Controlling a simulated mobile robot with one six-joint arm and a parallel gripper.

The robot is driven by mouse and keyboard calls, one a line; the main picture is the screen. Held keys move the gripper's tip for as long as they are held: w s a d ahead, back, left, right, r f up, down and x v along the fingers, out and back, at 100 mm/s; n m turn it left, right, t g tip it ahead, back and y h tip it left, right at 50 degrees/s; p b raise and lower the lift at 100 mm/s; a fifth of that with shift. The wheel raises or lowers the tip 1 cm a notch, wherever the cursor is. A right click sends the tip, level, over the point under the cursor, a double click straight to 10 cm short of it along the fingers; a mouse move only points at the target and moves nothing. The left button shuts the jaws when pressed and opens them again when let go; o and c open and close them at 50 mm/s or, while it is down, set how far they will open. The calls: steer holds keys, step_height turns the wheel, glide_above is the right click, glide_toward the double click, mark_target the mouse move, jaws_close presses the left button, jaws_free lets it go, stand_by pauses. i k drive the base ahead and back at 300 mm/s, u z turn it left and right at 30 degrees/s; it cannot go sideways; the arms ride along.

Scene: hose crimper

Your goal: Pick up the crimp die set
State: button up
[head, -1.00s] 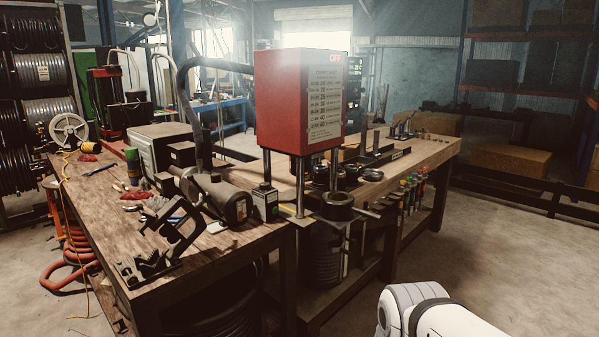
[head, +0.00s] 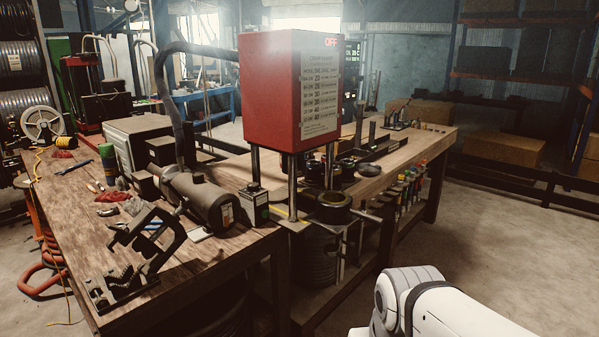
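The red crimper (head: 291,92) stands at the front edge of the wooden bench, with "OFF" and a printed chart on its head. A dark ring (head: 333,208) sits at the base of its steel posts. Several dark round pieces, which look like dies (head: 343,170), stand on the bench just behind the posts, partly hidden by them. I cannot tell which of these is the crimp die set. My gripper is out of view; only a white part of my arm shows at the lower right, apart from the bench.
A dark motor-like cylinder (head: 200,202) and a black clamp-like tool (head: 140,255) lie on the left bench (head: 215,258). Screwdriver-like colored handles (head: 410,183) hang along the right bench's front. Open concrete floor (head: 510,235) lies at the right.

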mark_target(313, 167)
steer(key=z, duration=1.35)
steer(key=i, duration=4.25)
steer(key=u, duration=1.75)
